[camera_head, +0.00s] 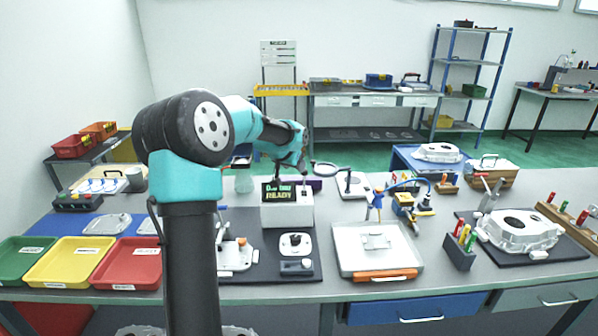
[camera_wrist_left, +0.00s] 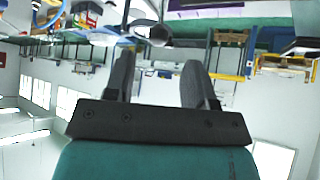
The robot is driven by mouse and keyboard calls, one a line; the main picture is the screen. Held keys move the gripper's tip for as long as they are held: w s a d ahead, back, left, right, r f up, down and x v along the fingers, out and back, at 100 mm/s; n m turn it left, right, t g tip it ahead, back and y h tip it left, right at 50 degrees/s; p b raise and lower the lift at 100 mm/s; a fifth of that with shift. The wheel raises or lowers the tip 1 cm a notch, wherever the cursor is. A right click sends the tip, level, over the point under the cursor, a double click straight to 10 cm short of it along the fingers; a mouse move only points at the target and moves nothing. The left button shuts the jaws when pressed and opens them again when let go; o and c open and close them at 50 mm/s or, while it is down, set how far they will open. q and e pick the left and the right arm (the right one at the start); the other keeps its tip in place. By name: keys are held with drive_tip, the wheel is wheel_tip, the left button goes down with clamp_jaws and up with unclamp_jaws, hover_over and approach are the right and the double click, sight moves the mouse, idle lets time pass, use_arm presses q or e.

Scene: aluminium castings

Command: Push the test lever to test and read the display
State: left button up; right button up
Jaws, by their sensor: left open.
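The test unit is a pale box (camera_head: 288,213) on the dark mat, with a black display (camera_head: 279,193) on its front. The display shows green text; the lower line reads READY, and the upper line is partly unclear. A thin upright stem, possibly the test lever, seems to stand at the top right of the box, but it is too small to tell its position. My left gripper (camera_head: 292,179) is just above the box, beside that stem; contact cannot be told. The left wrist view shows its two dark fingers (camera_wrist_left: 158,82) apart with nothing clearly between them. My right gripper is not in view.
Green, yellow and red trays (camera_head: 70,262) stand at the left. A white tray (camera_head: 377,250) and a casting (camera_head: 519,233) lie to the right. A magnifier (camera_head: 327,169) stands behind the box. My left arm hides part of the mat.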

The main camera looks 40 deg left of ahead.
use_arm(q)
drive_tip(key=v, duration=0.7)
drive_tip(key=shift+r, duration=0.15)
drive_tip(key=shift+d, duration=0.1)
